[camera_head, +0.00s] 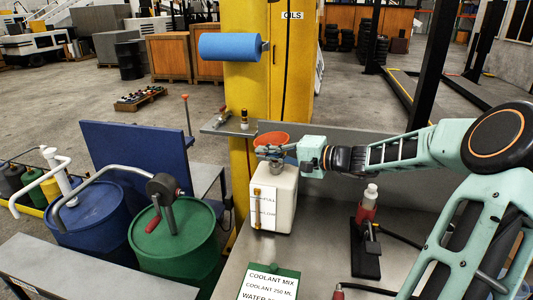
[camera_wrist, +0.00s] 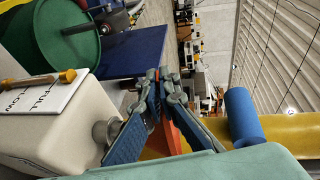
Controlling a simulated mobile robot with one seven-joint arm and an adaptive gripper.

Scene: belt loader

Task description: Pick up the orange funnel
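The orange funnel (camera_head: 271,138) shows at the top of the white container (camera_head: 273,205) in the head view. My gripper (camera_head: 272,150) is at the funnel, in front of its lower part. In the wrist view, an orange strip of the funnel (camera_wrist: 172,136) shows between my gripper's blue-padded fingers (camera_wrist: 160,110), and the fingers hide much of it. The fingers appear close together at their far ends, but whether they press on the funnel cannot be made out. The container's neck (camera_wrist: 106,131) is beside the left finger. The funnel's lower end is hidden.
A yellow post (camera_head: 240,110) with a blue roll (camera_head: 230,47) stands behind the container. A red-and-white bottle on a stand (camera_head: 366,205) is to the right. A green sign (camera_head: 270,282) is at the front. Green (camera_head: 180,245) and blue (camera_head: 92,225) drums stand left.

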